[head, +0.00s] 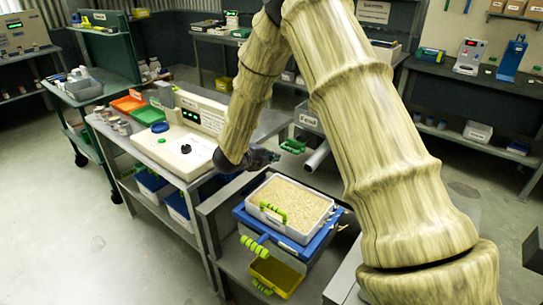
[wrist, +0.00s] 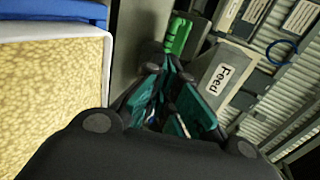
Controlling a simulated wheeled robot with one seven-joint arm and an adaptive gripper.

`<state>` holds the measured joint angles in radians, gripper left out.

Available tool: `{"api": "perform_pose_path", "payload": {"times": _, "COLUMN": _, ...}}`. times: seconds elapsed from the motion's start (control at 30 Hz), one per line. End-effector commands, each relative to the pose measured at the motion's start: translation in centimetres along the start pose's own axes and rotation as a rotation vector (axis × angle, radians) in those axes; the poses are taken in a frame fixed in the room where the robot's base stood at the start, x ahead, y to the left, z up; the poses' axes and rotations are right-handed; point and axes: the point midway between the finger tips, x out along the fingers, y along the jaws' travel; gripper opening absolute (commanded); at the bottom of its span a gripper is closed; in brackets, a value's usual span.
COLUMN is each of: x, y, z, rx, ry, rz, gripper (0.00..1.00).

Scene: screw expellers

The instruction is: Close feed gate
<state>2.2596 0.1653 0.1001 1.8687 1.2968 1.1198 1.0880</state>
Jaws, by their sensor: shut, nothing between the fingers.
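The feed gate's bright green handle (head: 292,146) sticks out beside a grey box with a white "Feed" label (head: 308,119), right of centre in the head view. In the wrist view the green handle (wrist: 178,35) stands just past my fingertips, and the "Feed" box (wrist: 205,85) is to their right. My gripper (head: 274,158) is dark with teal finger pads. It is shut and empty, close to the handle's left and lower side. In the wrist view my gripper (wrist: 170,72) points toward the handle; I cannot tell whether they touch. The gate's plate is not clearly visible.
A grain-filled white tray (head: 251,200) with a green handle sits on a blue frame (head: 318,244) below my gripper. A yellow bin (head: 275,277) is under it. A white machine (head: 178,160) stands on the left bench.

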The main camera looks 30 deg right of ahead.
Motion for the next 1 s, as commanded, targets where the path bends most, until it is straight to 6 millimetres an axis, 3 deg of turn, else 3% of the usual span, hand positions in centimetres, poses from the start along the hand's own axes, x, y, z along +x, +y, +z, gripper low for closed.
{"api": "perform_pose_path", "payload": {"times": 0.4, "x": 7.0, "y": -0.1, "z": -0.1, "rx": 0.001, "ry": 0.002, "rz": -0.001, "gripper": 0.0}}
{"api": "perform_pose_path", "payload": {"times": 0.6, "x": 9.6, "y": -0.9, "z": -0.1, "rx": 0.002, "ry": 0.002, "rz": -0.001, "gripper": 0.0}}
{"api": "perform_pose_path", "payload": {"times": 1.0, "x": 11.2, "y": -1.2, "z": -0.1, "rx": 0.001, "ry": 0.001, "rz": 0.0, "gripper": 0.0}}
